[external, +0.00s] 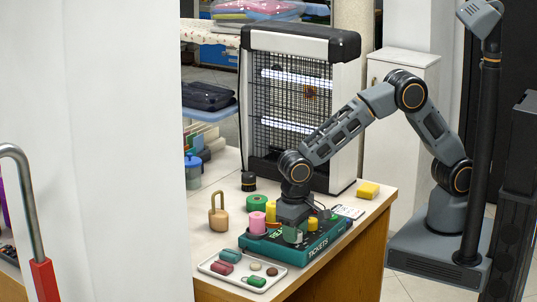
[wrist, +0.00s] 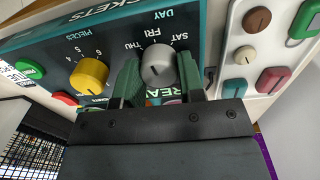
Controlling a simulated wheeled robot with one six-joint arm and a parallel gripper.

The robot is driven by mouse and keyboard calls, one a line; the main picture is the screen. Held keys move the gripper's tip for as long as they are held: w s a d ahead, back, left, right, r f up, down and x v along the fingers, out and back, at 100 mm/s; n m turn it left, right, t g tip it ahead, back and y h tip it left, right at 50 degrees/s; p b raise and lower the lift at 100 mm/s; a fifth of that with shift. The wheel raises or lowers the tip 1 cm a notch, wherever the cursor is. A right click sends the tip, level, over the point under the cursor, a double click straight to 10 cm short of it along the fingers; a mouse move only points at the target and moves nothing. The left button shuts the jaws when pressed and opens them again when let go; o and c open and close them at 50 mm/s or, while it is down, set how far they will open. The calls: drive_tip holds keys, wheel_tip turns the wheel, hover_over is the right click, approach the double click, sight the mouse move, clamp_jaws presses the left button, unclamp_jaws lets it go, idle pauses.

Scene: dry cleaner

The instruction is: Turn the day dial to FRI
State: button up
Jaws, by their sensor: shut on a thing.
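The grey day dial (wrist: 158,60) is on the teal ticket machine (wrist: 105,30), with DAY, THU, FRI and SAT printed beside it in the wrist view. My gripper (wrist: 159,68) is shut on the dial, one green finger on each side. A small dark mark shows on the dial's face, but I cannot tell for certain which day it indicates. In the external view the ticket machine (external: 310,248) is on the counter, and my gripper (external: 293,224) points down at it, hiding the dial.
A yellow PIECES knob (wrist: 89,74) is beside the day dial. A tray (external: 213,267) of coloured pieces lies before the machine. A pink spool (external: 257,223) and a tan padlock-shaped object (external: 218,215) stand left.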

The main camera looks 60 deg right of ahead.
drive_tip(key=shift+m, duration=0.7)
drive_tip(key=o, duration=0.9)
drive_tip(key=shift+o, duration=0.2)
wheel_tip(320, 180, up, 14)
drive_tip(key=shift+a+p, duration=0.2)
drive_tip(key=shift+p, duration=0.1)
drive_tip(key=shift+f, duration=0.1)
